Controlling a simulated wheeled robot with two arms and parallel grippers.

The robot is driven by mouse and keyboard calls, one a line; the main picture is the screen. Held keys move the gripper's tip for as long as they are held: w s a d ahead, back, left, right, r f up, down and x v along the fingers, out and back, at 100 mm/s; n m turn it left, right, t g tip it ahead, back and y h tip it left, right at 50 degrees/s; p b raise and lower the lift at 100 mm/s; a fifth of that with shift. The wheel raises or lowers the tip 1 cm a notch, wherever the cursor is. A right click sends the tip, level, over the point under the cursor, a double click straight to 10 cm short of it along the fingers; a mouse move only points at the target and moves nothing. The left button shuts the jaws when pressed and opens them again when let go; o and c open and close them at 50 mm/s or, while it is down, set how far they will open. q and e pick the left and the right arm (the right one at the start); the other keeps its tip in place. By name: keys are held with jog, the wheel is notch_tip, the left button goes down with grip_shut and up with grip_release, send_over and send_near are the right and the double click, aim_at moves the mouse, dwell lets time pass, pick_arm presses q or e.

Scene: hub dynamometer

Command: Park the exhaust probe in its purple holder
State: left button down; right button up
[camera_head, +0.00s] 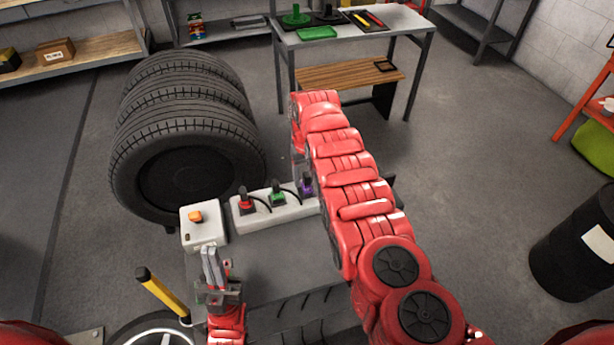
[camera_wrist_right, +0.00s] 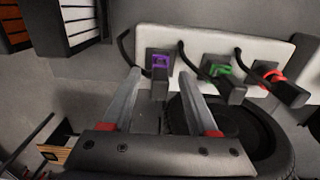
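The purple holder (camera_wrist_right: 160,61) is on a white bar in the right wrist view. A black probe body (camera_wrist_right: 160,86) is at this holder and points toward the camera. I cannot tell how deeply it is seated. My right gripper (camera_wrist_right: 159,75) is open, with one finger on each side of the probe and gaps showing. In the head view the purple holder (camera_head: 306,186) is partly hidden by my right arm, and the right fingers are hard to make out. My left gripper (camera_head: 212,264) is over the grey surface near the control box; its fingers look close together.
The white bar (camera_head: 275,213) also has a red holder (camera_head: 245,201) and a green holder (camera_head: 277,194), each with a black cabled body. A control box (camera_head: 203,228) with an orange button is left of the bar. Stacked tyres (camera_head: 185,160) stand behind. A yellow-black post (camera_head: 163,293) is at front left.

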jog(key=shift+r, duration=0.1)
notch_tip(320, 180, up, 10)
jog(key=p, duration=0.8)
jog(key=shift+p, duration=0.35)
notch_tip(320, 180, up, 7)
